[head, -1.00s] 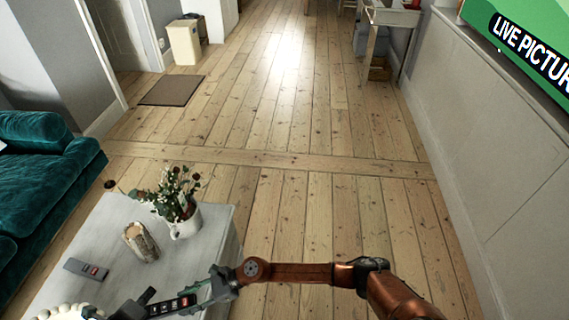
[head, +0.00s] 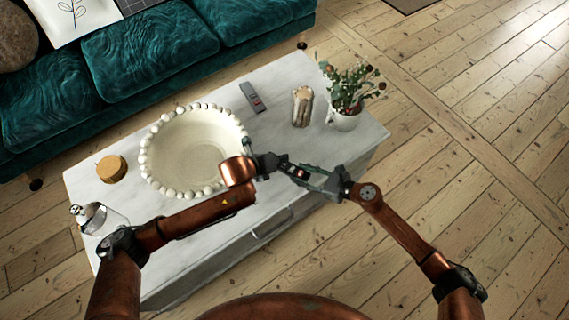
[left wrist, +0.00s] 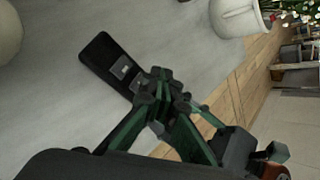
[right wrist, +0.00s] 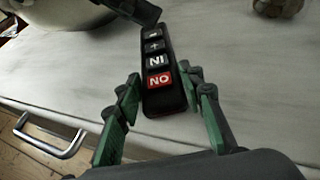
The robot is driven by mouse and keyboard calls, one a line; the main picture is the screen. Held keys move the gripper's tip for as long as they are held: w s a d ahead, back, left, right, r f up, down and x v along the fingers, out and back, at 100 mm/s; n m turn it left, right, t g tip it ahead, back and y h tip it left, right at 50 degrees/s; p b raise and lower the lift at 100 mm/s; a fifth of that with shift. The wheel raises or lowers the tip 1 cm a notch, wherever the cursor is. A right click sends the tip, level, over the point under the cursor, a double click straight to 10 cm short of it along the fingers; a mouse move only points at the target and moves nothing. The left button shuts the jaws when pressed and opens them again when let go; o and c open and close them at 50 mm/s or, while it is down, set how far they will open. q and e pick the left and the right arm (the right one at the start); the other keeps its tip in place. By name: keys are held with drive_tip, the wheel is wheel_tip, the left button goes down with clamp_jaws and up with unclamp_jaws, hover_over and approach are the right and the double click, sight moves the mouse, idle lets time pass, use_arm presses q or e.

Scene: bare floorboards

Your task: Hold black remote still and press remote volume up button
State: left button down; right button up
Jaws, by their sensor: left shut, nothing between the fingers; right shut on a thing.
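The black remote (right wrist: 158,70) is held above the table by my right gripper (right wrist: 167,103), whose green fingers are on either side of its red-button end. The remote also shows, small and partly covered, in the head view (head: 299,173). My left gripper (left wrist: 160,80) is shut and empty, its fingertips over the remote in the left wrist view. The remote's dark end (left wrist: 97,52) sticks out past the fingers there, with two pale buttons. In the right wrist view a dark part of my left gripper overlaps the remote's far end. I cannot tell if the fingertips touch a button.
The white table (head: 222,235) holds a beaded bowl (head: 150,170), a grey remote (head: 252,97), a wooden piece (head: 302,106), a flower vase (head: 343,119), a round wooden box (head: 111,169) and a glass jar (head: 103,220). A teal sofa (head: 150,50) stands behind. Floor is open at right.

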sight(282, 166)
use_arm(q)
drive_tip(key=shift+f, duration=0.6)
idle(1.1)
drive_tip(key=shift+f, duration=0.4)
drive_tip(key=shift+f, duration=0.45)
idle(0.4)
drive_tip(key=shift+r, duration=0.85)
drive_tip(key=shift+r, duration=0.15)
drive_tip(key=shift+r, duration=2.4)
